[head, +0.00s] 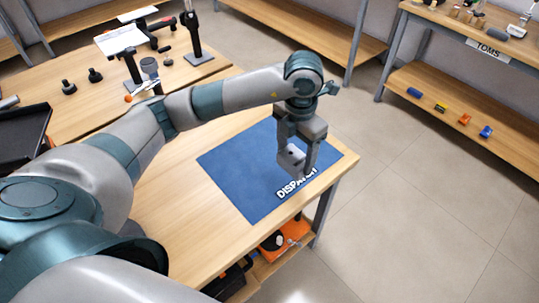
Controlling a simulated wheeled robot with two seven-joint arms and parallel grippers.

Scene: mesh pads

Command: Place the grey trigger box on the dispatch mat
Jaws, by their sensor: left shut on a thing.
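My left gripper (299,162) is above the right part of the blue dispatch mat (238,165), with its jaws pointing down. It is shut on the grey trigger box (292,160), a small grey block with a dark spot on its face. The gripper's fingers partly hide the box. I cannot tell whether the box touches the mat or hangs just above it. The mat lies flat near the right end of the wooden table and bears the word DISPATCH, partly covered by the gripper. My right gripper is not in view.
The mat's left part is bare. A second wooden table (110,100) at the back left holds stands, small dark parts and a black tray (22,140). An orange item (283,240) sits on the shelf below. A shelf unit labelled TOMS (487,50) stands at the right.

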